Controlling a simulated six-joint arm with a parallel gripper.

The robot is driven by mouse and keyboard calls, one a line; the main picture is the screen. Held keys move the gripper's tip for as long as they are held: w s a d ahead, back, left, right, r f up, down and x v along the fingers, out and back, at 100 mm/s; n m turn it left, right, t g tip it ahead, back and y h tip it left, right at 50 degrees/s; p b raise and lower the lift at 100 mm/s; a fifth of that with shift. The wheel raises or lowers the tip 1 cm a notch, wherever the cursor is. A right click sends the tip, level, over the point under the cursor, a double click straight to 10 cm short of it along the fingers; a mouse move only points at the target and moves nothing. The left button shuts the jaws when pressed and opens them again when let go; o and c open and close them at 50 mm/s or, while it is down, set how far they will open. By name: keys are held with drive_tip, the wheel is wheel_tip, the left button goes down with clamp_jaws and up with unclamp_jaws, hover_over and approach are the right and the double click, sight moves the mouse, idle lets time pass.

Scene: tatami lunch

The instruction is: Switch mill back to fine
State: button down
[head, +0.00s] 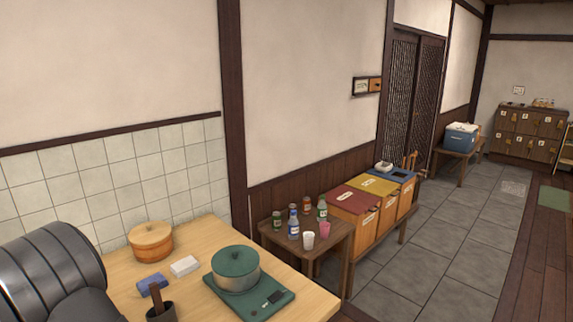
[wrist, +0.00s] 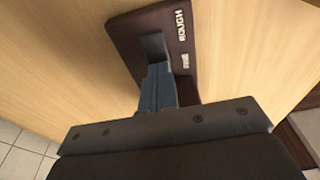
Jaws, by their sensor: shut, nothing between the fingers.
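In the wrist view a dark brown plate (wrist: 127,34) lies on pale wood, with the white words ROUGH (wrist: 180,25) and FINE (wrist: 186,61) along its right side. A dark upright block (wrist: 153,46), which looks like the mill's switch lever, stands on the plate to the left of the words. My gripper (wrist: 158,72) is shut and empty, its blue-grey fingertips right at the block. I cannot tell whether they touch it. The fingers hide the lower part of the plate, so the lever's exact setting is unclear. The head view does not clearly show the mill or my fingertips.
A side table with bottles (head: 293,229) stands beyond.

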drive_tip(key=shift+f, duration=0.3)
drive_tip(key=shift+r, duration=3.55)
drive_tip(key=shift+f, duration=3.45)
drive_tip(key=shift+r, duration=0.1)
wheel_tip(320, 180, up, 11)
drive_tip(key=s+d+m+t, duration=0.1)
drive_tip(key=m, duration=0.6)
drive_tip(key=shift+s+m, duration=0.25)
drive_tip(key=shift+m, duration=0.15)
